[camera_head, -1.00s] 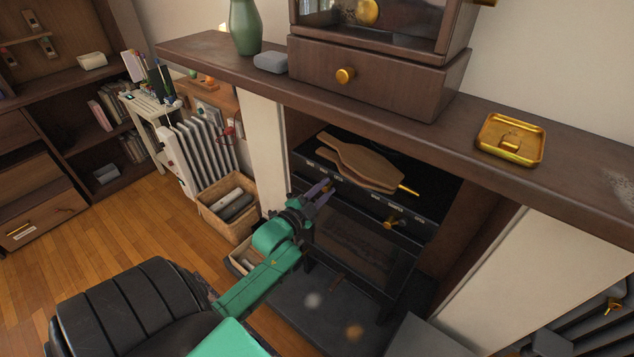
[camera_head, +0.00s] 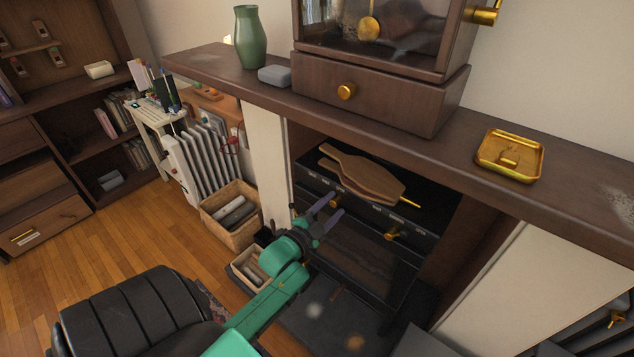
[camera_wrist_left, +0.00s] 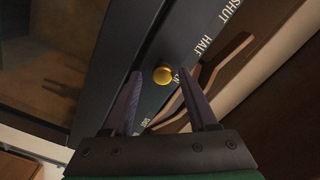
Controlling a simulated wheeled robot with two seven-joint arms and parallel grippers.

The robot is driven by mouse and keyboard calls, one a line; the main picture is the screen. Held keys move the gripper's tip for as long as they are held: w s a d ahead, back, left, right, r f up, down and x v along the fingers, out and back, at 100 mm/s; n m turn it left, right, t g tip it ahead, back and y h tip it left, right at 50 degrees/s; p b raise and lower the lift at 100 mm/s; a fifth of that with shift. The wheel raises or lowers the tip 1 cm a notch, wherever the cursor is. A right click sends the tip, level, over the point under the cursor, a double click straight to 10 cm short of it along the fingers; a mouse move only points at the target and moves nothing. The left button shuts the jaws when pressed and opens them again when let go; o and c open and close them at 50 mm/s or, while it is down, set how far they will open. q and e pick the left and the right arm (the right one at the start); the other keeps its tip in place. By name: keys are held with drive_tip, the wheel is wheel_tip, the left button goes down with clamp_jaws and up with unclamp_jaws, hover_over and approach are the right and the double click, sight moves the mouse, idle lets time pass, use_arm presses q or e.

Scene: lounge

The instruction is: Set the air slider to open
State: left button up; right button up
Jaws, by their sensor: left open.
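The black stove (camera_head: 365,245) has two brass slider knobs on its front strip. The left knob (camera_head: 334,202) sits between the fingertips of my left gripper (camera_head: 337,203). The right knob (camera_head: 391,234) is free of it. In the left wrist view the knob (camera_wrist_left: 162,75) shows between the spread fingers of my left gripper (camera_wrist_left: 160,72), with gaps on both sides. The labels SHUT (camera_wrist_left: 229,10) and HALF (camera_wrist_left: 204,42) lie up and right of it. A label beside the knob is partly hidden by a finger. My right gripper is not in view.
Wooden paddle-shaped boards (camera_head: 365,172) lie on the stove top. The mantel (camera_head: 400,140) overhangs it, with a brass tray (camera_head: 510,155) and a green vase (camera_head: 250,40). A basket (camera_head: 232,215) and a smaller box (camera_head: 248,268) stand on the floor left of the stove.

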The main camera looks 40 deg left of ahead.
use_arm(q)
drive_tip(key=s, duration=1.3)
drive_tip(key=shift+s+d+b, duration=0.2)
drive_tip(key=shift+s+b, duration=0.1)
